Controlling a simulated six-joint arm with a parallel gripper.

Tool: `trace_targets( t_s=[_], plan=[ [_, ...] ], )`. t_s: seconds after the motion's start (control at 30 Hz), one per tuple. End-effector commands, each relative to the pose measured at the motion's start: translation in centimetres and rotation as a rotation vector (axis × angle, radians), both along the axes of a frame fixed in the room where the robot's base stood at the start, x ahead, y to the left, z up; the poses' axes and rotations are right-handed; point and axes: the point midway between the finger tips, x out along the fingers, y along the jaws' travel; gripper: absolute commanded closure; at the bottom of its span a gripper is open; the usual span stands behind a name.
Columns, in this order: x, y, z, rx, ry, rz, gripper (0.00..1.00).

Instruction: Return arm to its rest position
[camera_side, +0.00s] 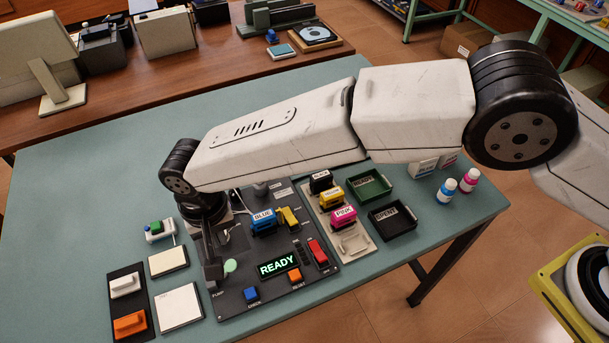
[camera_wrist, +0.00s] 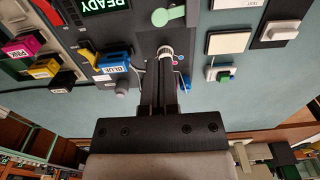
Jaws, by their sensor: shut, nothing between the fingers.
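My gripper (camera_side: 212,268) hangs down from the end of my arm at the left edge of the dark control panel (camera_side: 235,302). Its narrow dark fingers (camera_wrist: 160,82) are together with nothing visible between them. They point toward the panel area near a lever with a pale green knob (camera_side: 230,265), which also shows in the wrist view (camera_wrist: 168,15). I cannot tell whether the fingers touch the panel. The panel display (camera_side: 278,263) reads READY in green. A blue cartridge (camera_side: 263,221) labelled BLUE sits on the panel.
Pink (camera_side: 343,218), yellow and black cartridges stand in a pale rack right of the panel. A green tray (camera_side: 369,186) and a black SPENT tray (camera_side: 392,219) lie farther right, with two bottles beyond. White pads (camera_side: 180,306) and switches lie left. The far-left tabletop is clear.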

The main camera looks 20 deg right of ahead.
Motion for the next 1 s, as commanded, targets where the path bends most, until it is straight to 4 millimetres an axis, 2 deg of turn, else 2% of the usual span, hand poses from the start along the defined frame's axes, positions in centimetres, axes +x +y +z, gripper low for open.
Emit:
trace_targets(
  t_s=[0.27, 0.37, 0.47, 0.57, 0.73, 1.0],
  plan=[
    [0.4, -0.5, 0.1, 0.001, -0.001, -0.002, 1.0],
    [1.1, -1.6, 0.6, 0.006, -0.005, -0.003, 1.0],
    [2.2, -3.4, 1.2, 0.012, -0.01, -0.005, 1.0],
    [3.6, -6.0, 2.0, 0.02, -0.019, -0.007, 1.0],
    [5.6, -11.9, 3.6, 0.035, -0.04, -0.009, 1.0],
    [6.7, -21.7, 5.7, 0.049, -0.08, -0.008, 1.0]
  ],
)
